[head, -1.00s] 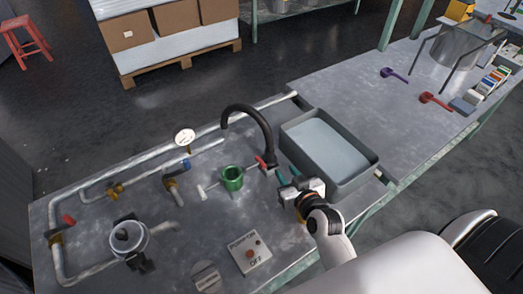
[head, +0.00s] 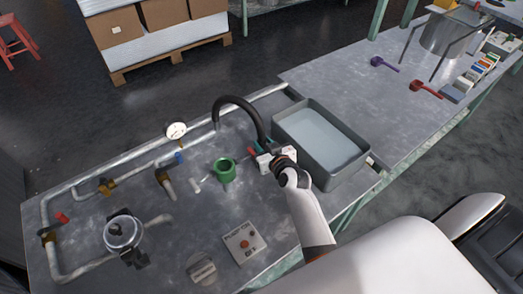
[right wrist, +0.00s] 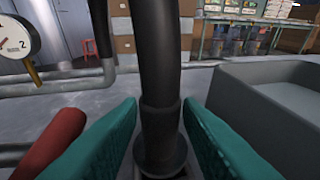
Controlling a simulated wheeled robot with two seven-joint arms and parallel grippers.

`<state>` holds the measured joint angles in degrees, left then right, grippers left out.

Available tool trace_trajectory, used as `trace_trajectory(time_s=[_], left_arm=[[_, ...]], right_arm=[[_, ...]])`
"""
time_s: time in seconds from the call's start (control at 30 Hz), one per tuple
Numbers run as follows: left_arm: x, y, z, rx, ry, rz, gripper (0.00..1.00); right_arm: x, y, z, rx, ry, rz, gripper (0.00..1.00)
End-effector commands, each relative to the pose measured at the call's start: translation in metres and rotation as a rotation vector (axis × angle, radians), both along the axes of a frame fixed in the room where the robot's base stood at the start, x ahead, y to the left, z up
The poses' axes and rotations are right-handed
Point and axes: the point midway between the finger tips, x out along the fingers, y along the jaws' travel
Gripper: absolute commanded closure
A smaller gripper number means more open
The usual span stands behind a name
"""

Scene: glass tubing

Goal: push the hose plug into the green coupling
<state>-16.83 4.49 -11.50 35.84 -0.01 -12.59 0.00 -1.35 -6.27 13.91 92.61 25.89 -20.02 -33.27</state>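A green cup-shaped coupling (head: 225,170) stands upright on the grey bench. A black curved hose or spout (head: 240,102) rises to its right and arches left; its free end hangs in the air. I cannot tell for certain which part is the hose plug. My right gripper (head: 264,160) is at the foot of the black hose, right of the coupling. In the right wrist view its teal fingers (right wrist: 160,125) stand apart, one each side of the hose's collar (right wrist: 160,125); no clear grip shows. My left gripper is out of view.
A red cylinder (right wrist: 52,140) lies close beside the left finger. A grey basin (head: 320,140) stands right of the hose. Pipes, a gauge (head: 176,131) and a switch box (head: 243,241) surround the coupling. A white-ended rod (head: 196,186) lies left of it.

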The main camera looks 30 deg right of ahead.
Motion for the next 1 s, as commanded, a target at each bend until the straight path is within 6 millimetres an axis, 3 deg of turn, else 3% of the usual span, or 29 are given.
trace_trajectory(time_s=[0.13,0.33,0.7,1.0], left_arm=[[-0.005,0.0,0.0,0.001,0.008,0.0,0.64],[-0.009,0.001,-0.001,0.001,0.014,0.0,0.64],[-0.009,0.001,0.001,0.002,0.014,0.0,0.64],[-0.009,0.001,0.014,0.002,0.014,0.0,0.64]], right_arm=[[0.0,0.0,0.0,0.0,0.0,0.0,0.68],[-0.001,0.0,0.0,-0.001,0.0,0.0,1.0],[0.0,0.0,0.005,-0.001,-0.003,-0.001,1.0],[0.0,0.0,0.06,-0.001,-0.006,-0.001,1.0]])
